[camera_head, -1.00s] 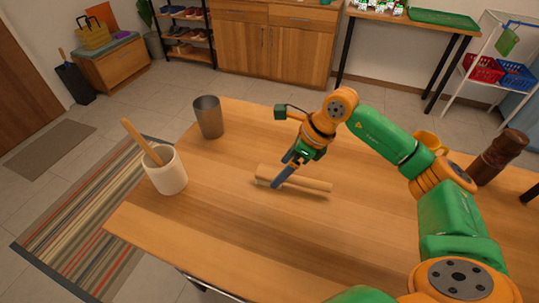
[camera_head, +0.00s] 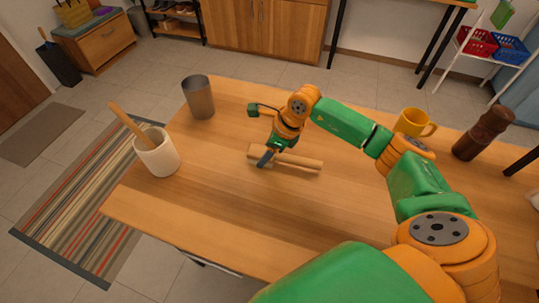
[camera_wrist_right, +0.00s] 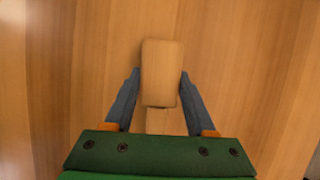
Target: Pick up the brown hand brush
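The brown hand brush (camera_head: 302,161) lies on the wooden table, a light wood-coloured bar pointing left to right. Its bristles cannot be made out. My right gripper (camera_head: 265,159) points down over the brush's left part and hides some of it. In the right wrist view, the brush's wooden block (camera_wrist_right: 160,75) lies between the two blue fingers of the right gripper (camera_wrist_right: 160,80). The fingers are apart, one on each side, with narrow gaps to the block; they are open. My left gripper is not in view.
A white crock (camera_head: 157,154) with a wooden utensil (camera_head: 128,124) and a metal cup (camera_head: 199,97) stand at the table's left. A yellow mug (camera_head: 411,122) and a brown pepper mill (camera_head: 483,134) stand at the right. The table (camera_head: 200,220) is clear in front of the brush.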

